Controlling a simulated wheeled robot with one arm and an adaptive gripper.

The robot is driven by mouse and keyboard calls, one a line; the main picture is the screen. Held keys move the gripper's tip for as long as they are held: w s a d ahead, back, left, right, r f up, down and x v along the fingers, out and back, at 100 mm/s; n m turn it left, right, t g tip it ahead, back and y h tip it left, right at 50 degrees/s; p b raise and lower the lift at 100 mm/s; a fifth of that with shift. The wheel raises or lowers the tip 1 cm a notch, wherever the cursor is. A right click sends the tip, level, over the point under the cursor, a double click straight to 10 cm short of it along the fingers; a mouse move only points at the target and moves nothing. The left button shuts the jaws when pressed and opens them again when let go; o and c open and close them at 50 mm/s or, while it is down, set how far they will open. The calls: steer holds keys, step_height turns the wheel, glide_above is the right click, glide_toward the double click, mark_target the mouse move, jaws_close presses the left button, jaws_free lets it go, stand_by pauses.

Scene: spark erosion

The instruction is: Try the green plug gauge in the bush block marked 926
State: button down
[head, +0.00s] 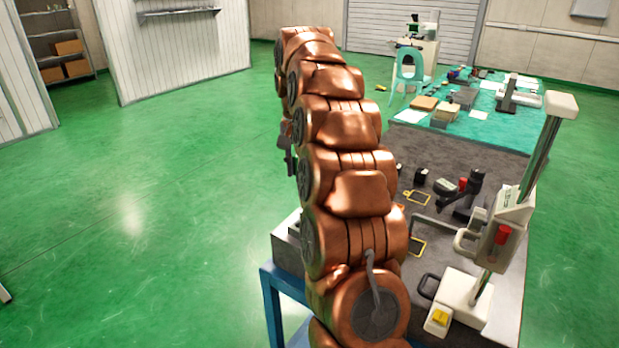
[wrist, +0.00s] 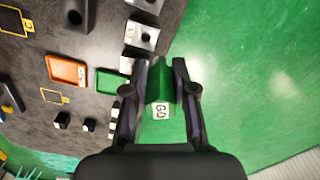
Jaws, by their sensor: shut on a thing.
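The green plug gauge (wrist: 161,88) is between the fingers of my gripper (wrist: 160,68) in the wrist view. A white label reading GO shows on it. The gripper is shut on it, beside the table edge with green floor beneath. Two grey metal blocks with round holes, one nearer (wrist: 142,36) and one at the top edge (wrist: 149,5), sit along the table edge, ahead and to the left of the gauge. No 926 marking is readable on either. In the head view my arm hides most of the near work area, and the gauge cannot be made out.
An orange tray (wrist: 67,71), a green tray (wrist: 108,82) and a dark block (wrist: 75,14) lie on the dark tabletop. A cream-coloured stand (head: 466,297) with a column rises at the right of the table in the head view. Open green floor lies left.

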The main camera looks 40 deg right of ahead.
steer(key=shift+s+d, duration=0.2)
steer(key=shift+d, duration=0.15)
steer(key=f, duration=0.1)
steer(key=d+f, duration=0.1)
steer(key=s+f+m, duration=0.1)
steer(key=shift+s+d+f+b, duration=0.1)
steer(key=shift+d+f+b, duration=0.05)
steer(key=shift+d+b, duration=0.15)
steer(key=shift+f, duration=0.1)
steer(key=shift+f+b, duration=1)
steer(key=shift+f, duration=1.6)
steer(key=shift+a, duration=0.1)
steer(key=shift+f+b, duration=0.35)
steer(key=shift+f, duration=0.1)
stand_by(0.3)
